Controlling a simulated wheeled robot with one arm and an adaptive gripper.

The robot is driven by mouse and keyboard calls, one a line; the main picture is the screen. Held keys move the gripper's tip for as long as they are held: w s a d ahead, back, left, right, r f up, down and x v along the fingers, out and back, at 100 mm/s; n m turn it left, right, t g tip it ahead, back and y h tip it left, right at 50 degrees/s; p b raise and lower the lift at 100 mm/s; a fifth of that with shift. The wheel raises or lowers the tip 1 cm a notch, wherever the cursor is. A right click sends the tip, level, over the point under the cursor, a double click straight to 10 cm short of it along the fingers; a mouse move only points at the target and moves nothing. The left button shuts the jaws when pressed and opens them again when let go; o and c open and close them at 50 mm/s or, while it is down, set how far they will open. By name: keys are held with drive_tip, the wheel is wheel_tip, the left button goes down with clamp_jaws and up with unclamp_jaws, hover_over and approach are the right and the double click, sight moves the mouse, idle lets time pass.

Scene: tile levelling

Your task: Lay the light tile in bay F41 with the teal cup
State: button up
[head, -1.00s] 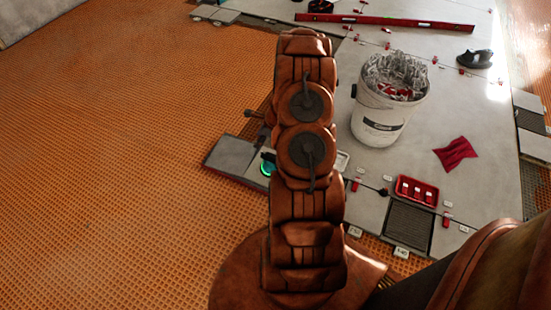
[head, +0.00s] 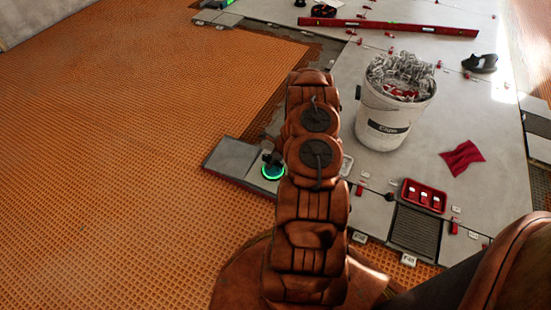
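A teal cup (head: 272,171) with a glowing green ring and a dark handle stands at the right part of a grey tile (head: 232,155), left of my arm. I cannot tell for sure whether this is the light tile. A bay with dark ridged mortar (head: 415,230) lies open at the right. The white tag (head: 408,260) at its near edge seems to read F41, but it is small. My arm rises through the middle of the view and hides part of the floor behind it. My gripper is not visible.
A white bucket of clips (head: 390,125) stands on the laid tiles. A red tray (head: 424,196), a red cloth (head: 463,158), a dark tool (head: 480,63) and a long red level (head: 388,27) lie around it. Orange matting (head: 120,150) at left is clear.

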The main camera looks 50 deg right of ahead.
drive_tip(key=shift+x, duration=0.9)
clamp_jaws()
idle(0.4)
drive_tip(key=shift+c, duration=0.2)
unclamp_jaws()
